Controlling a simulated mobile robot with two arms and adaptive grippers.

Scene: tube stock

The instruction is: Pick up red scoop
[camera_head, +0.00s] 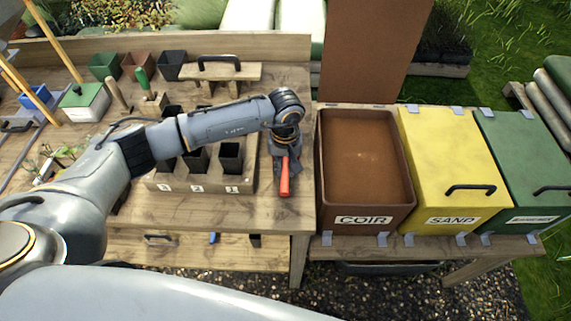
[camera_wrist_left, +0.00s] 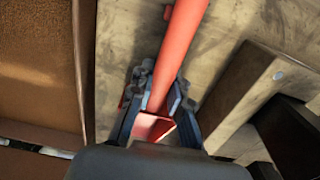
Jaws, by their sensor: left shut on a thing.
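The red scoop (camera_head: 284,179) is at the right end of the wooden bench, beside the brown COIR bin. In the head view its handle points toward the front edge and its other end is hidden under my gripper. My left gripper (camera_head: 284,158) is over it, pointing down. In the left wrist view the red scoop (camera_wrist_left: 180,50) runs between the fingers of my left gripper (camera_wrist_left: 155,105), which are shut on it. Whether the scoop touches the bench I cannot tell. My right gripper is not in view.
The open COIR bin (camera_head: 321,190) stands just right of the bench, then a yellow lidded SAND bin (camera_head: 445,150) and a green lidded bin (camera_head: 525,150). A wooden holder (camera_head: 220,185) with black pots stands left of the scoop. Pots and hand tools fill the bench's back left.

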